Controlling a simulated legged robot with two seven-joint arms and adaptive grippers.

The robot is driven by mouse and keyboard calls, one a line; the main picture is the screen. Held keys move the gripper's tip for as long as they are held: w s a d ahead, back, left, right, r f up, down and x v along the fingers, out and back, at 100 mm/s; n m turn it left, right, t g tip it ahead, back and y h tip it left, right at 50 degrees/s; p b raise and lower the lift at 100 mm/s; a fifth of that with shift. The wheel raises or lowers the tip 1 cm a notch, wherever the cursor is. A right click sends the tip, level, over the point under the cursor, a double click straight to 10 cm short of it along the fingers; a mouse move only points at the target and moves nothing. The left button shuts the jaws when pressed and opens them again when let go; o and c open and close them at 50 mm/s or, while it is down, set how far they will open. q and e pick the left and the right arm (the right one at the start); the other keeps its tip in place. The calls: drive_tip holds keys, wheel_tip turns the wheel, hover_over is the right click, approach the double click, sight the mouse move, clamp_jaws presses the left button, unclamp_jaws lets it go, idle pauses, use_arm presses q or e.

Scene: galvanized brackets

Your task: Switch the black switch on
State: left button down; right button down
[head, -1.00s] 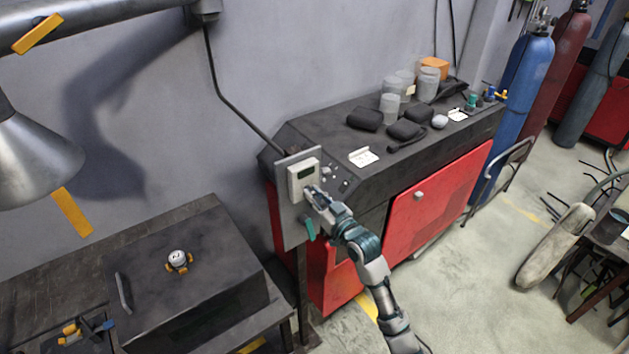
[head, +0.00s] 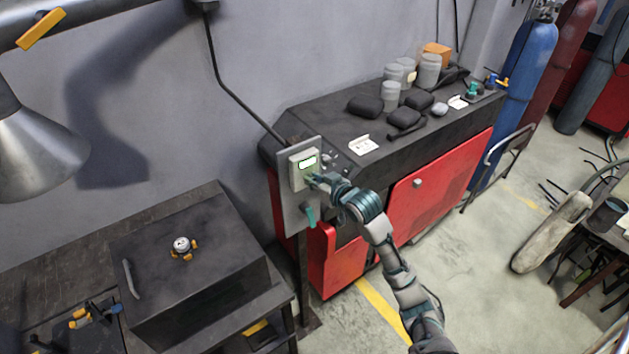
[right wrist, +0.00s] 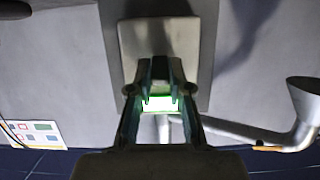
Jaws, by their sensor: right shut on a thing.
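A pale control box (head: 296,177) is fixed on an upright grey plate (head: 291,212) at the left end of the dark bench. Its small display (head: 307,162) is lit white-green. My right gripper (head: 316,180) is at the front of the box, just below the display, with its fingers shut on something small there. The black switch is hidden behind the fingers and not seen clearly. In the right wrist view, the fingers point at the box and the glowing display shows between them. My left gripper is not in view.
The red-fronted bench (head: 440,185) stands right of the plate, with black cases (head: 366,107) and clear jars on top. A teal handle (head: 310,215) hangs below the box. A dark block (head: 200,262) sits on the lower table at left. A grey lamp shade (head: 38,150) hangs at upper left.

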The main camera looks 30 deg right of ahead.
drive_tip(key=shift+r, duration=0.2)
drive_tip(key=c, duration=1.3)
unclamp_jaws()
drive_tip(key=shift+o, duration=1.1)
drive_tip(key=shift+w+d+f, duration=0.1)
drive_tip(key=shift+w+f, duration=0.05)
drive_tip(key=shift+f, duration=0.05)
drive_tip(key=shift+s, duration=0.2)
drive_tip(key=v, duration=1.1)
drive_tip(key=shift+s, duration=0.25)
